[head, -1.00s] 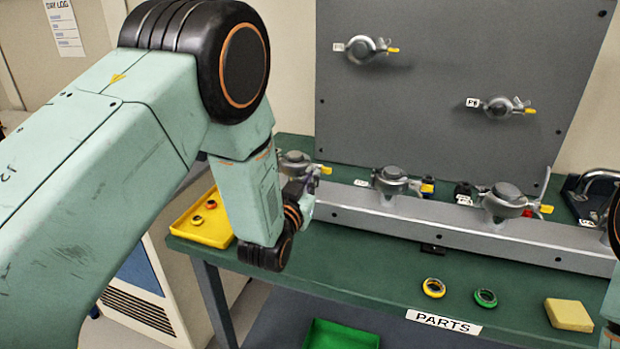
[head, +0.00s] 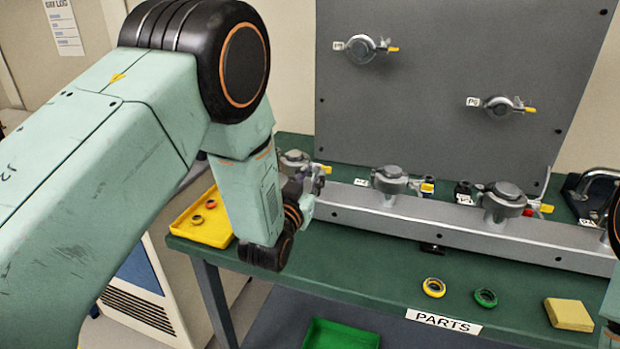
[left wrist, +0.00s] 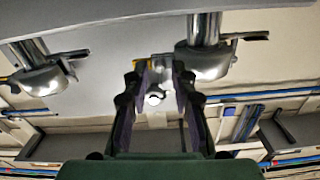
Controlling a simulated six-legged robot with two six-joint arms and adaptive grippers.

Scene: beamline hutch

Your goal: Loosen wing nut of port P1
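Port P1 is most likely the leftmost metal clamp (head: 293,160) on the rail; its label is hidden. Its wing nut, with a yellow tip, is mostly behind my left gripper (head: 315,183) in the head view. In the left wrist view, my left gripper (left wrist: 163,80) has its two fingers on either side of the metal wing nut (left wrist: 160,66). The fingers look closed against it. The yellow tip (left wrist: 136,62) shows beside the left fingertip. My right gripper is not in view; only a bit of my right arm shows at the right edge.
Two more clamps (head: 389,179) (head: 504,201) sit along the rail (head: 450,222). A grey panel (head: 440,110) with two ports stands behind. A yellow tray (head: 207,232), rings (head: 433,287) (head: 485,298) and a yellow block (head: 568,314) lie on the green bench.

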